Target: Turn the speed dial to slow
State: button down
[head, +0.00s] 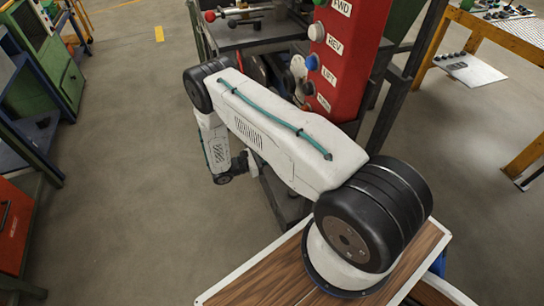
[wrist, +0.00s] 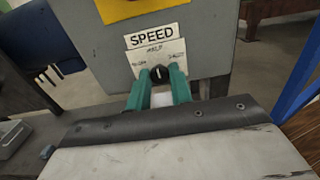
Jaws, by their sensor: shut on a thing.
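The speed dial (wrist: 159,71) is a small black knob on a grey panel, just below a white SPEED label (wrist: 157,36). A light mark on its face points roughly upward. Small lettering surrounds it, too blurred to read surely. My gripper (wrist: 160,80) has two teal fingers, one on each side of the knob, shut on it. In the head view my arm hides the dial, and the fingers cannot be made out.
A red control post (head: 350,50) with FWD, REV and other labelled buttons stands close behind my arm. Green and blue cabinets line the left. The floor (head: 110,170) between is clear.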

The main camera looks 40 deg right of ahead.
jog(key=n, duration=1.1)
jog(key=shift+n, duration=0.4)
jog(key=shift+a, duration=0.1)
dwell(0.3)
jog(key=c, duration=1.3)
grip_release()
jog(key=shift+o, duration=0.2)
jog(key=v, duration=0.7)
jog(key=shift+a, duration=0.35)
